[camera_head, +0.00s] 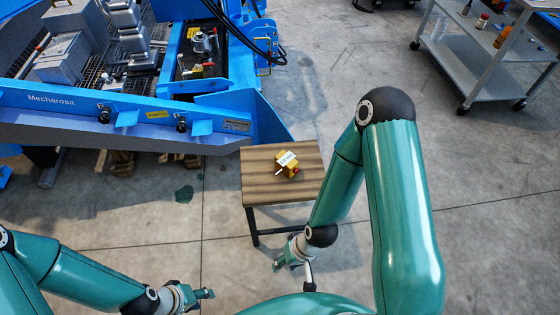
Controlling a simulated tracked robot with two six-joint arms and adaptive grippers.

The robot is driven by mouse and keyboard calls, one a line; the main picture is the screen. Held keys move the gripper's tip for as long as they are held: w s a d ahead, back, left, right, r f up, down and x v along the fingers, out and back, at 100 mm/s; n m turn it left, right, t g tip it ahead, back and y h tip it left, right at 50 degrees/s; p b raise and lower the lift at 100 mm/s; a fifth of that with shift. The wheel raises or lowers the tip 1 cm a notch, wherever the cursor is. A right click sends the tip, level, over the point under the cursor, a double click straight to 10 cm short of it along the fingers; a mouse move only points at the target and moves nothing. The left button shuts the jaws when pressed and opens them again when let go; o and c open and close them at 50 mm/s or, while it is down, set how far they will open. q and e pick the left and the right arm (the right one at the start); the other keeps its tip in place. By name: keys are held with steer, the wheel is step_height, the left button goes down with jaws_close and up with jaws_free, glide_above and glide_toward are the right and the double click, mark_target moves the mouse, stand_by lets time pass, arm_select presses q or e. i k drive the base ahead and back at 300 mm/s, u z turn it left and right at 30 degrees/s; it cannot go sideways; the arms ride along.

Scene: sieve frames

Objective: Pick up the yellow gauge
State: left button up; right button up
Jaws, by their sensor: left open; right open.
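The yellow gauge (292,168) lies on top of a small wooden table (260,184) in the middle of the head view. It is a small yellow block with a pale label or plate on it and a bit of red at its right side. My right gripper (279,266) is below the table's front edge in the picture, apart from the gauge, open and empty. My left gripper (208,294) is at the lower left, further from the table, open and empty. Its fingers are small in view.
A large blue machine (120,117) fills the upper left, and its blue corner reaches close behind the table. A grey metal cart (466,68) with bottles stands at the upper right. The concrete floor is clear left and right of the table. A dark green patch lies on the floor.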

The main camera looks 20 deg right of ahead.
mark_target(285, 162)
steer(key=i, duration=0.85)
steer(key=z, duration=0.05)
